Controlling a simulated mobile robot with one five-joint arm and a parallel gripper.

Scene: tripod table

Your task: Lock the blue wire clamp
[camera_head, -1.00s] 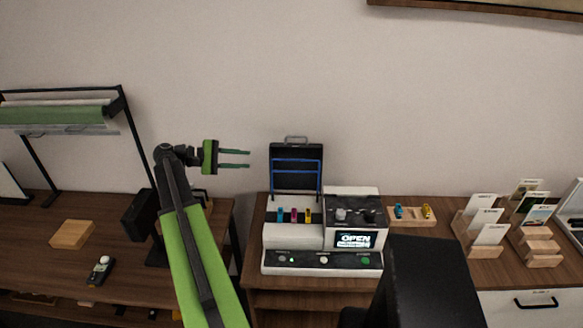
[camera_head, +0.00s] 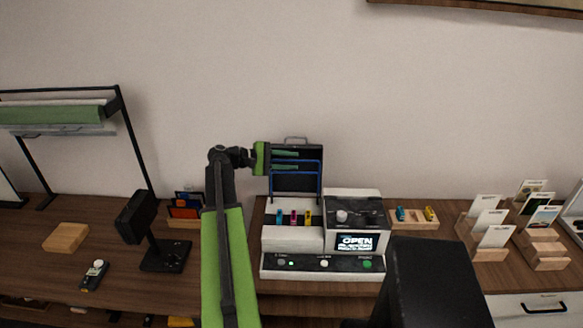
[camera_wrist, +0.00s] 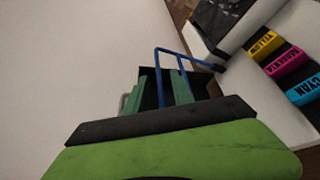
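The blue wire clamp (camera_head: 321,182) is a bent blue wire frame. It stands upright in front of the raised black lid at the back of the white machine (camera_head: 290,238). My gripper (camera_head: 298,160) reaches in from the left, and its two green fingers overlap the upper part of the clamp and the lid. In the wrist view, the fingers (camera_wrist: 160,75) are spread apart with blue wire of the clamp (camera_wrist: 187,57) showing between and beyond them. I cannot tell whether they touch the wire.
Cyan, magenta and yellow cartridges (camera_head: 293,217) sit in the machine below the clamp. Its screen (camera_head: 355,242) reads OPEN. A wooden tray (camera_head: 416,224) and card holders (camera_head: 487,235) stand to the right. A black stand (camera_head: 165,256) is on the left table.

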